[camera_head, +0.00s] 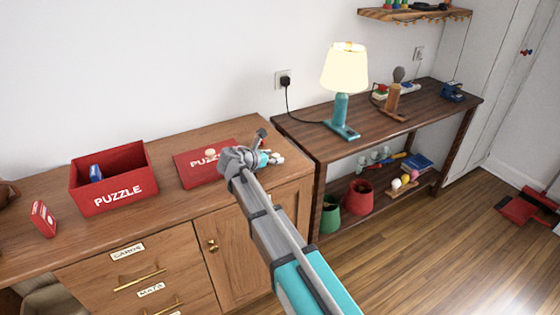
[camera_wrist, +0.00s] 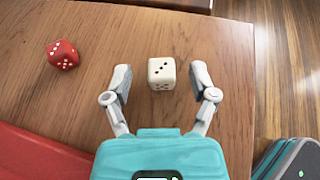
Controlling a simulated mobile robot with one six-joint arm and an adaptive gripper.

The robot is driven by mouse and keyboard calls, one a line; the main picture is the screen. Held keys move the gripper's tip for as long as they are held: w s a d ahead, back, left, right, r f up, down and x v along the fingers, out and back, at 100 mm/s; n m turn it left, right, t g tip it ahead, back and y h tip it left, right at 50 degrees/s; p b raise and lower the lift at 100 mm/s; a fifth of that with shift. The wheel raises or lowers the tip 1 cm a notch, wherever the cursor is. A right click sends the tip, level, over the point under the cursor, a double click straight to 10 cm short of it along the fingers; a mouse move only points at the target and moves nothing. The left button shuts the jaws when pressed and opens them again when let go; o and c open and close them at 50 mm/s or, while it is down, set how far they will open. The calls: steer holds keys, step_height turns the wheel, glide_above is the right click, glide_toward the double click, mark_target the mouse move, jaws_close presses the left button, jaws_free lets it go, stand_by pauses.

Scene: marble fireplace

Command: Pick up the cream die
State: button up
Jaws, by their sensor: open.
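The cream die (camera_wrist: 161,73) rests on the brown wooden cabinet top, with dark pips on its upper and near faces. My gripper (camera_wrist: 161,78) is open, its two grey fingers standing on either side of the die. Gaps show between the die and both fingertips, so the grip is empty. In the head view my gripper (camera_head: 266,150) is over the right end of the cabinet top, beside the red puzzle lid. I cannot make out the cream die there; my wrist and gripper cover that spot.
A red die (camera_wrist: 63,54) lies left of the cream die. The flat red puzzle lid (camera_head: 190,175) is close by. An open red puzzle box (camera_head: 83,202) stands further left. The cabinet's right edge is near, with a lamp (camera_head: 343,90) on the table beyond.

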steer(key=shift+w+d+f, duration=0.15)
steer(key=shift+w+d, duration=0.1)
steer(key=shift+w, duration=0.05)
stand_by(0.4)
steer(key=c, duration=0.9)
